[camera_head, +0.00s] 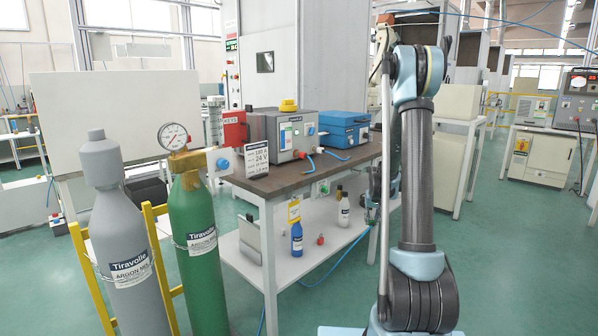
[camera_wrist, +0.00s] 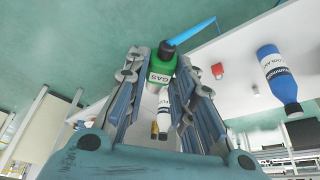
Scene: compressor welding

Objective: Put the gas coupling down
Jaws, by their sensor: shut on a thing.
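The gas coupling (camera_wrist: 160,69) is a green block with the label GAS and a black end, with a blue hose running off to the upper right in the wrist view. My gripper (camera_wrist: 161,76) is shut on it, one finger on each side. In the head view my gripper (camera_head: 372,208) shows partly behind my arm, at the right end of the workbench (camera_head: 262,188), at about the height between its top and lower shelf. The coupling is small and hard to make out there. I cannot tell whether it touches anything besides the fingers.
The bench's lower shelf (camera_head: 285,262) holds a blue bottle (camera_head: 296,240), a white bottle (camera_head: 344,213) and a small red part (camera_head: 320,240). A blue hose (camera_head: 335,258) hangs below. Grey (camera_head: 122,235) and green (camera_head: 197,245) cylinders stand at left.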

